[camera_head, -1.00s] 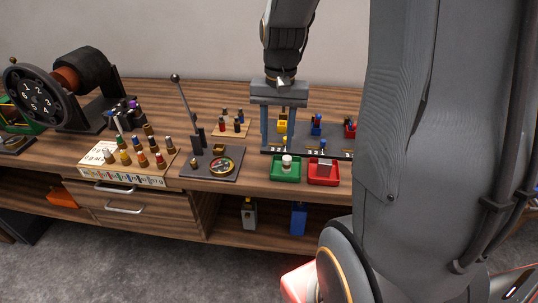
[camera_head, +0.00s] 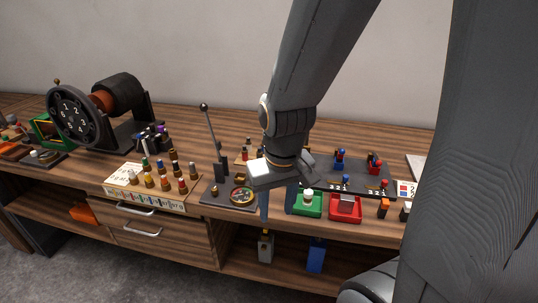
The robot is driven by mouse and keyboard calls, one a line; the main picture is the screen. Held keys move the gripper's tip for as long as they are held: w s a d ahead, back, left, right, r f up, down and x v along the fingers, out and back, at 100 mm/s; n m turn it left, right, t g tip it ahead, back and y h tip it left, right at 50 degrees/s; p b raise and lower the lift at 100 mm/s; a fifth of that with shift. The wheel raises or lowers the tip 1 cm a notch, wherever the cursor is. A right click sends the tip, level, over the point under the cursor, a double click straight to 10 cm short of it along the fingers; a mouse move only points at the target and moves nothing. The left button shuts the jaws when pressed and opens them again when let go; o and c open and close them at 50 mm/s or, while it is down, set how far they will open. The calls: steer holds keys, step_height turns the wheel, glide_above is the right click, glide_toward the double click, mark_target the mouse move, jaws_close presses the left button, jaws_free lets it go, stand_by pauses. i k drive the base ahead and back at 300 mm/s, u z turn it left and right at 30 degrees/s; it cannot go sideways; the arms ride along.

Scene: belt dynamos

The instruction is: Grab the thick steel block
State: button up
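A small grey block (camera_head: 347,200) sits in the red tray (camera_head: 345,214) near the front edge of the bench. It looks like steel, but its thickness is hard to judge at this size. My gripper (camera_head: 277,207) points down, with its two fingers apart and nothing visible between them. It is left of the red tray, just beside the green tray (camera_head: 307,212) in the picture. The green tray holds a pale, round-topped piece (camera_head: 308,196). My gripper and arm hide part of the bench behind them.
A compass base (camera_head: 229,195) with a tall lever stands left of my gripper. A rack of coloured pegs (camera_head: 150,190) and a dial machine (camera_head: 78,117) are further left. A dark board (camera_head: 350,178) with coloured parts lies behind the trays. Small orange and white pieces stand right of them.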

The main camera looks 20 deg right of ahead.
mark_target(346, 203)
steer(key=z, duration=1.5)
steer(key=k, duration=0.5)
steer(key=u, duration=0.4)
steer(key=i, duration=0.4)
steer(key=z, duration=0.05)
